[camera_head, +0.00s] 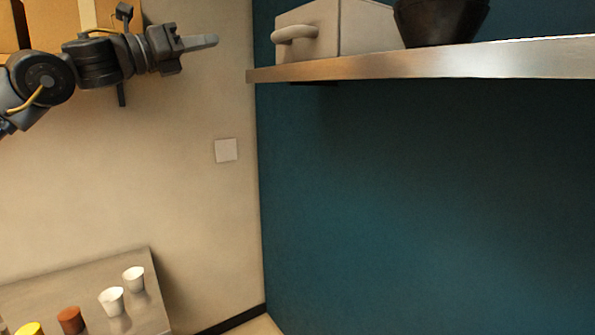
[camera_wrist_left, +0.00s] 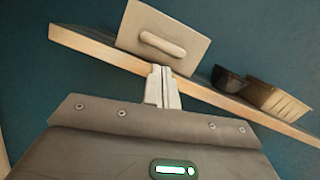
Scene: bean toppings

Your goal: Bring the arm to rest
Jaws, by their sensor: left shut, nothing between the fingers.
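My left arm reaches in from the upper left in the head view. Its gripper (camera_head: 205,41) is raised high, pointing right towards the wooden shelf, with its fingers together and empty. In the left wrist view the gripper's two fingers (camera_wrist_left: 162,85) stand side by side, shut, with nothing between them. They overlap the shelf and the pale box's lower edge in that picture; in the head view a gap shows between the fingertips and the shelf. My right gripper is not in view.
The wall shelf (camera_head: 430,68) holds a pale box with a handle (camera_head: 365,28) and a dark bowl (camera_head: 440,20). The left wrist view also shows a tan container (camera_wrist_left: 275,98). A table (camera_head: 60,283) with several cups stands at lower left. Space below the arm looks clear.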

